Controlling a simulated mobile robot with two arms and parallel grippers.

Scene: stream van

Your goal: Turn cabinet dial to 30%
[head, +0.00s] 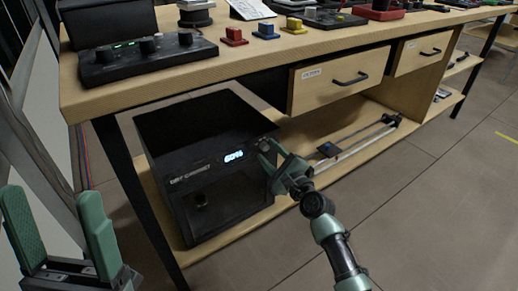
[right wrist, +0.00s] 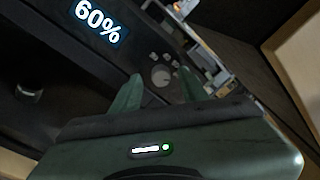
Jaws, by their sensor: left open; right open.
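The black dry cabinet (head: 170,181) stands on the lower shelf of the wooden bench. Its lit display (head: 234,156) reads 60% in the right wrist view (right wrist: 98,22). The small round grey cabinet dial (right wrist: 161,77) is on the front panel beside the display. My right gripper (head: 268,154) is open at the right end of the panel. In the right wrist view its two green fingers (right wrist: 157,84) are on either side of the dial, with a gap visible; contact cannot be told. My left gripper (head: 50,194) is open and empty at the lower left, away from the cabinet.
The bench top (head: 130,88) above holds a black control box (head: 150,58) and coloured blocks (head: 234,37). A rail (head: 362,146) lies on the lower shelf. The floor in front is clear.

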